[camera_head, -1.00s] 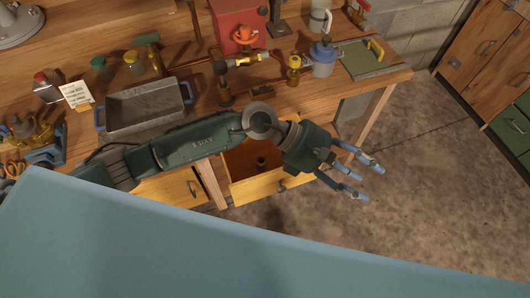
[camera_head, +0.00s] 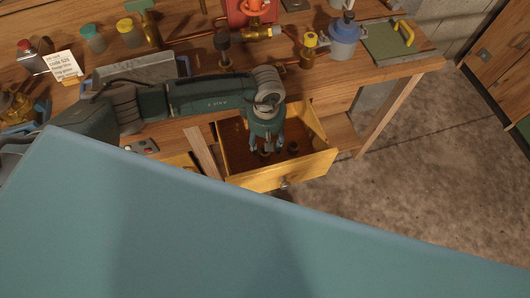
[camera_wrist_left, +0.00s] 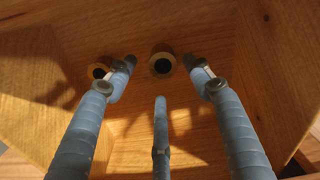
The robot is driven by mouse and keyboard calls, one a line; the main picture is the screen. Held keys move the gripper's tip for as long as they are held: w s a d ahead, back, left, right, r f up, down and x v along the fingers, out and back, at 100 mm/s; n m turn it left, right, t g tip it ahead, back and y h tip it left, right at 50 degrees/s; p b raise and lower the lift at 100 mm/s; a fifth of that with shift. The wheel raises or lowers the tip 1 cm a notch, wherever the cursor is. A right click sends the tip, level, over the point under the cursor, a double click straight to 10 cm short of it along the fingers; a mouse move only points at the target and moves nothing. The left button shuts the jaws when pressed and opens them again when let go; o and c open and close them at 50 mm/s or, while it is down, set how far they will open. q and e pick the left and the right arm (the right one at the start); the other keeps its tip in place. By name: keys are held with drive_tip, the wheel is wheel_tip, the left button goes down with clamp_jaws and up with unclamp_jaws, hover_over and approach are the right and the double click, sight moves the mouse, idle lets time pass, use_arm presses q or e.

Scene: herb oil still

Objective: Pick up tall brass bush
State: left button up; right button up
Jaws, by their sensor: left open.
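My left gripper (camera_head: 266,146) points down into the open wooden drawer, three blue fingers spread and empty. Two round brass bushes with dark bores stand in the drawer. In the left wrist view, one bush (camera_wrist_left: 162,64) appears just beyond the gap between the fingertips (camera_wrist_left: 160,76), apart from them. It looks larger than the other. The second bush (camera_wrist_left: 98,71) is to the left, partly behind the left finger. In the head view, one bush (camera_head: 293,148) shows right of the fingers, and the other is mostly hidden by them. I cannot tell from the head view which is taller.
The drawer's front (camera_head: 285,172) and side walls closely surround the gripper. The floor to the right is clear.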

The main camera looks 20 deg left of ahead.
sight(265, 154)
use_arm(q)
drive_tip(key=shift+s+a+f+p, duration=0.15)
drive_tip(key=shift+f+p, duration=0.2)
drive_tip(key=shift+f, duration=1.05)
drive_tip(key=shift+s+a+f+p, duration=0.15)
drive_tip(key=shift+f+p, duration=0.15)
drive_tip(key=shift+f, duration=1.05)
drive_tip(key=shift+d, duration=0.1)
drive_tip(key=c, duration=1.3)
